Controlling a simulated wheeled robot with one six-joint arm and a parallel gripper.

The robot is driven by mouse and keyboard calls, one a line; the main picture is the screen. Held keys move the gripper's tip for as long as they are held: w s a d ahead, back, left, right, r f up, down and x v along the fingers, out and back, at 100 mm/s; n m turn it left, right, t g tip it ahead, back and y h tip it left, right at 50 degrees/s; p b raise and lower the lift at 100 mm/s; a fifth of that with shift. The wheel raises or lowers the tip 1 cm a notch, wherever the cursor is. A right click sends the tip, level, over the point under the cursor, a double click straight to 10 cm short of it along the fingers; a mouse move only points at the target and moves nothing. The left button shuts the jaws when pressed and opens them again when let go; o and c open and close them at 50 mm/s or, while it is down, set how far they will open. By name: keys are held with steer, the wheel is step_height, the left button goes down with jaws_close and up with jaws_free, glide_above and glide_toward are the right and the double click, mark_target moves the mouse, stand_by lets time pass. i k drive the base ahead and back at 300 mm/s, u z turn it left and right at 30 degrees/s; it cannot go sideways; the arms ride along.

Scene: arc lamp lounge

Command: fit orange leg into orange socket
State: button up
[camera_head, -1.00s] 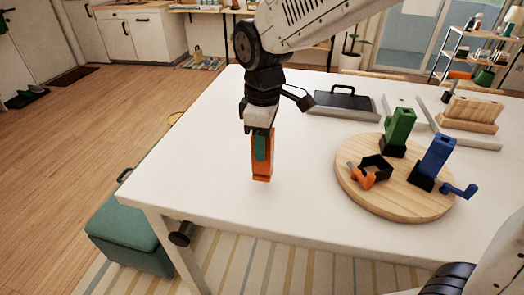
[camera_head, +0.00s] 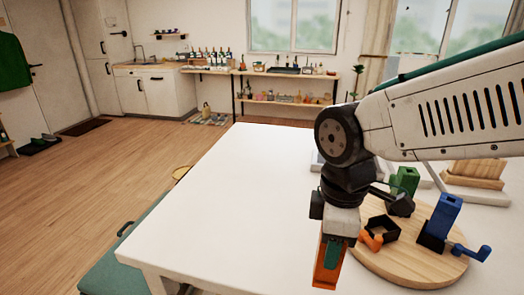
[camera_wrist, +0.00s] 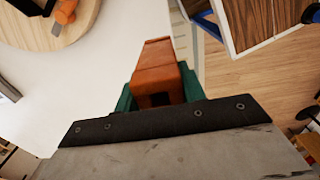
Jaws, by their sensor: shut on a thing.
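My gripper (camera_head: 331,252) points down and is shut on the orange leg (camera_head: 326,272), a block held upright near the table's front edge, left of the round board. In the wrist view the orange leg (camera_wrist: 160,75) sits between the green fingers, with a dark opening in its near end. The orange socket (camera_head: 382,229) is a black square collar with an orange clamp handle (camera_head: 371,243) on the round wooden board (camera_head: 400,266). It looks empty. The leg and socket are apart. The leg's lower end is near the bottom of the head view.
On the board a green leg (camera_head: 405,181) and a blue leg (camera_head: 442,217) stand upright, the blue one in a black socket with a blue handle (camera_head: 473,251). Wooden blocks (camera_head: 474,173) lie behind. The left of the white table (camera_head: 230,205) is clear.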

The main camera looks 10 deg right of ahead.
mark_target(408, 257)
steer(key=k, duration=1.5)
